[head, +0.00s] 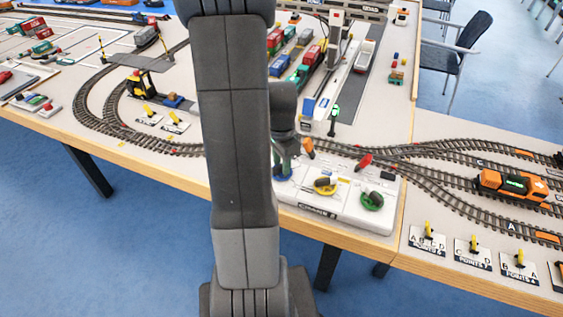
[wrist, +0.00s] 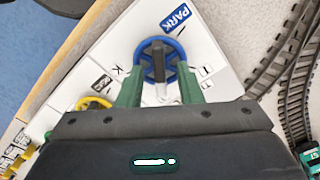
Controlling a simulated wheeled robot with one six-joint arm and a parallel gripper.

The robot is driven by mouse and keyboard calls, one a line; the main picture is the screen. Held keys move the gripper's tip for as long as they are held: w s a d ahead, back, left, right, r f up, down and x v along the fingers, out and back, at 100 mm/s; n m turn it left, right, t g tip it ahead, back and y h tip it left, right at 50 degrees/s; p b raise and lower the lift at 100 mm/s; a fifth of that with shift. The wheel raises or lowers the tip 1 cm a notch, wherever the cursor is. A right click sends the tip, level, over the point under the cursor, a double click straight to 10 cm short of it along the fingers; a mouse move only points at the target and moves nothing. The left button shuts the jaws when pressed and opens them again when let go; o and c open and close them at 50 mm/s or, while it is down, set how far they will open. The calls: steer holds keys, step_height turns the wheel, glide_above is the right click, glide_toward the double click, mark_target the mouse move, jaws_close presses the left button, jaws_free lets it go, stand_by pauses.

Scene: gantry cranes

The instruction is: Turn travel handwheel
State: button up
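A white control panel (head: 300,205) stands at the table's front edge, with a row of coloured handwheels. The blue handwheel (wrist: 158,58) has a dark crossbar and a grey knob, beside a PARK label (wrist: 174,19). In the head view it (head: 281,176) is mostly hidden by my arm. The yellow handwheel (head: 325,186) and green handwheel (head: 372,201) are to its right. Which one is the travel wheel, I cannot read. My gripper (wrist: 158,82) is over the blue wheel, its green fingers apart on either side of the grey knob. I cannot tell whether they touch the wheel.
An orange lever (head: 307,148) and a red lever (head: 365,161) stand behind the wheels. Model tracks (head: 440,185) with an orange locomotive (head: 510,185) run to the right. Yellow point levers (head: 473,245) line the front right. A gantry crane (head: 335,40) stands behind.

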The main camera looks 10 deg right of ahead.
steer(key=shift+f, duration=0.15)
steer(key=shift+c, duration=0.4)
jaws_close()
steer(key=shift+n, duration=0.3)
steer(key=n, duration=0.6)
steer(key=shift+b, duration=0.3)
steer(key=n, duration=0.7)
steer(key=shift+o, duration=0.4)
jaws_free()
